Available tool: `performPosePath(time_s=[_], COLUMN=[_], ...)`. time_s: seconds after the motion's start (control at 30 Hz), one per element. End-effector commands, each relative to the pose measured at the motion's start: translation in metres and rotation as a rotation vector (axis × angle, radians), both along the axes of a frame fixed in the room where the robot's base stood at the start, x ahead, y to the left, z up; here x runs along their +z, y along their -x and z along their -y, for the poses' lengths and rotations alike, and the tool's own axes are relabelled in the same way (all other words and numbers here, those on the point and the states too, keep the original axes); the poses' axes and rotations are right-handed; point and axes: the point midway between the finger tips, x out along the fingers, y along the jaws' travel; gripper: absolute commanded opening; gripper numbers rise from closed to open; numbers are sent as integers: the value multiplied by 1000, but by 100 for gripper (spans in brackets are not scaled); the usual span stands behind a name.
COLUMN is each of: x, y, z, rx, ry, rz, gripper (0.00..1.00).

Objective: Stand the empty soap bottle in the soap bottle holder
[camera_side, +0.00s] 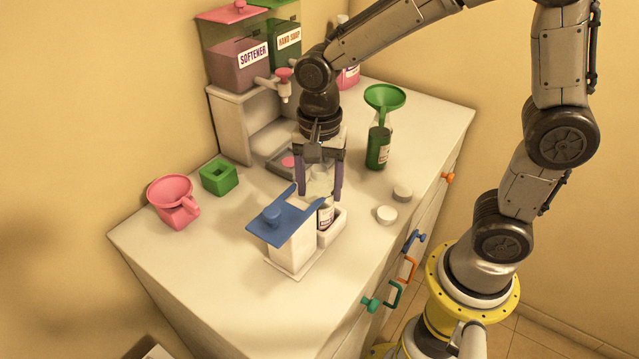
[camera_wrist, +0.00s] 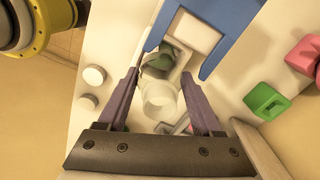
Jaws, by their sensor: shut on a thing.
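My gripper (camera_side: 319,190) points down over the counter and is shut on a clear bottle (camera_side: 326,213) with a small label. In the wrist view, the pale round bottle (camera_wrist: 158,97) stands between the two purple fingers of my gripper (camera_wrist: 160,78). The bottle looks upright. Its lower end is at the white open-topped tray of a stand (camera_side: 293,250), which I take as the soap bottle holder. The stand has a blue forked plate (camera_side: 270,233) beside the bottle; this plate also shows in the wrist view (camera_wrist: 215,25). The tray wall hides the bottle's base, so I cannot tell if it rests on the bottom.
A green bottle (camera_side: 378,148) with a green funnel (camera_side: 384,96) stands behind right. Two white caps (camera_side: 387,214) (camera_side: 402,193) lie right of the tray. The softener dispenser (camera_side: 236,65) is behind. The front-left counter is clear.

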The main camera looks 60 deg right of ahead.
Motion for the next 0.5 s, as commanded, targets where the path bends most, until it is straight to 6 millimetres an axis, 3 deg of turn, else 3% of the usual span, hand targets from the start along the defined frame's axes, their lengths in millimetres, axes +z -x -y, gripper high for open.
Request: performPosePath(time_s=[0.37,0.4,0.5], x=[-3,-3,-3], y=[0,0,0], z=[0,0,0], rx=[0,0,0], ry=[0,0,0], rz=[0,1,1], gripper=[0,74,92])
